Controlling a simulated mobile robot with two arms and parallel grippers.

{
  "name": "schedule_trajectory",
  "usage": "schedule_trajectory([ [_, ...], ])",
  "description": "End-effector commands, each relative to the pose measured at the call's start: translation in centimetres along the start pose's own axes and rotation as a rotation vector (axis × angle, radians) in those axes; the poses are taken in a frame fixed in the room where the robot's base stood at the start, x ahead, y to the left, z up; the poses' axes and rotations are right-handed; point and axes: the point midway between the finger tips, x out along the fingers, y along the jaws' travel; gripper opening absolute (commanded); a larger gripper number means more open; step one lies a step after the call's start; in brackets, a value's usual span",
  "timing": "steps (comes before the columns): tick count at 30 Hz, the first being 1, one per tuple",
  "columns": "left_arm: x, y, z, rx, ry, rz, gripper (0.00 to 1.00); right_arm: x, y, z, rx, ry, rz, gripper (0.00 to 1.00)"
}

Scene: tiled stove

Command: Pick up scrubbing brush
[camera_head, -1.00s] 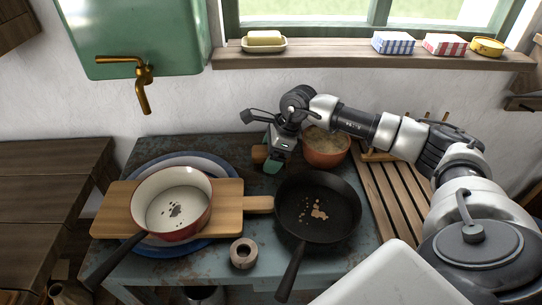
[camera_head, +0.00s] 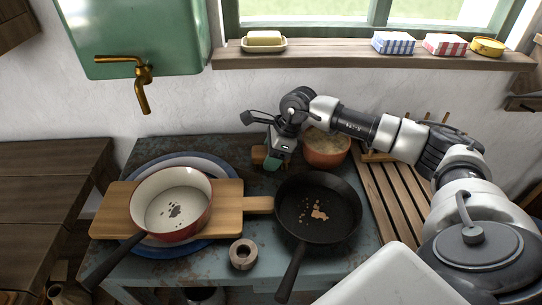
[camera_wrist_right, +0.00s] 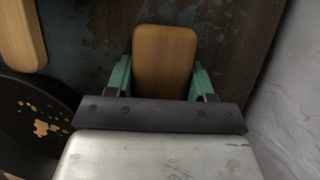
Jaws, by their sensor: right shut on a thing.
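The scrubbing brush shows as a small wooden block (camera_head: 258,154) near the back of the stove top, left of the reddish pot. In the right wrist view its flat wooden face (camera_wrist_right: 164,58) sits between the two green fingers. My right gripper (camera_head: 271,163) points down there and is shut on the brush; it also shows in the right wrist view (camera_wrist_right: 162,75). The brush's underside is hidden, so I cannot tell whether it touches the stove top. My left gripper is not in view.
A black frying pan (camera_head: 338,232) is in front of my gripper, and a reddish pot (camera_head: 327,157) stands close at right. A red-and-white pan (camera_head: 190,190) sits on a wooden board (camera_head: 228,197) at left. A brown ring (camera_head: 243,254) lies in front. The wall is behind.

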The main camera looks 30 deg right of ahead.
Motion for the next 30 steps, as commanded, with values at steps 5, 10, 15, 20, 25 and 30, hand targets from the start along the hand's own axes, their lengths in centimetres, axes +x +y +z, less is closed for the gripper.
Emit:
schedule_trajectory([
  [5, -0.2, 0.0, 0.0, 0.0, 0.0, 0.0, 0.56, -0.2, 0.0, 0.1, 0.0, -0.001, -0.001, 0.27],
  [10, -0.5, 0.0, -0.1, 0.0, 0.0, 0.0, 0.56, -1.1, -0.1, 0.5, -0.001, -0.002, -0.003, 0.27],
  [15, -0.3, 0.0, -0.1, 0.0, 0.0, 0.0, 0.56, -4.0, -0.1, 1.7, -0.002, -0.003, -0.005, 0.27],
  [20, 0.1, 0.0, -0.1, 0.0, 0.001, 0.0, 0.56, -7.1, -0.1, -0.7, 0.004, 0.003, -0.005, 0.27],
  [25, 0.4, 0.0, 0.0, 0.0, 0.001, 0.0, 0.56, -10.3, -0.1, -3.0, 0.004, 0.003, -0.005, 0.27],
  [30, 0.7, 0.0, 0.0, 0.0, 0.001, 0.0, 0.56, -12.9, 0.0, -4.9, 0.002, 0.003, -0.002, 0.27],
])
